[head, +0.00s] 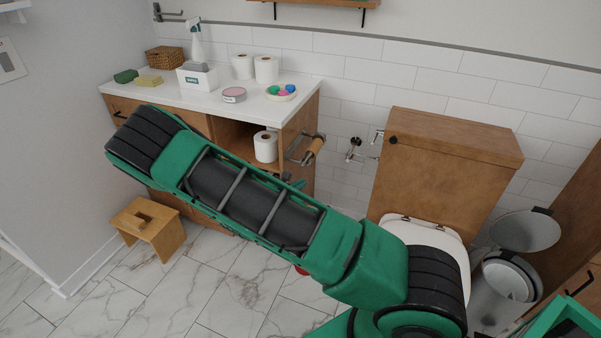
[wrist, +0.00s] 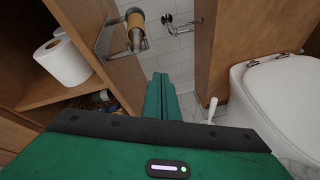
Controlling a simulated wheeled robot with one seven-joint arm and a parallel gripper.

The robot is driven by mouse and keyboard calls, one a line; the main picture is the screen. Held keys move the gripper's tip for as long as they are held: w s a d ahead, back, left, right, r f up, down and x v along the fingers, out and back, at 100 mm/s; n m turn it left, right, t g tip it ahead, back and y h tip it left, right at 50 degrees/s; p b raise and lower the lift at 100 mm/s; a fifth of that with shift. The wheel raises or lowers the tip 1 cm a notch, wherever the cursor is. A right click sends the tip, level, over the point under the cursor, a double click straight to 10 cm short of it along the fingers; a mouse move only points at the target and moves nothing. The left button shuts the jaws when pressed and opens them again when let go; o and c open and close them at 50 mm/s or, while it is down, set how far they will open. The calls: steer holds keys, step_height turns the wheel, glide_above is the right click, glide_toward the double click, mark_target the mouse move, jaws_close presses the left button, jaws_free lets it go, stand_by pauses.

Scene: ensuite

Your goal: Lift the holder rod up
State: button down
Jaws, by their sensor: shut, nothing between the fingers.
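The holder rod (head: 316,145) is a short tan-brown cylinder on a metal wall bracket (head: 300,150), fixed to the side of the wooden cabinet. In the wrist view the rod (wrist: 136,24) shows at top centre, with the bracket (wrist: 105,40) to its left. My gripper (wrist: 160,84) is shut and empty, its green fingers together below and a little right of the rod, apart from it in the picture. In the head view my arm hides most of the gripper; only a bit of teal fingertip (head: 299,184) shows below the holder.
A toilet roll (head: 265,147) sits on the cabinet's open shelf, left of the holder. A water valve (head: 353,147) is on the tiled wall to its right. The toilet (head: 425,232) with its wooden tank box (head: 440,150) stands further right. A step stool (head: 150,226) is on the floor at left.

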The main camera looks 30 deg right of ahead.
steer(key=w+d+f+n+t, duration=0.1)
steer(key=w+d+n+t, duration=0.1)
steer(key=w, duration=0.6)
steer(key=shift+d+n+y, duration=0.3)
steer(key=shift+d+n, duration=0.4)
steer(key=shift+d, duration=0.6)
steer(key=shift+f, duration=0.1)
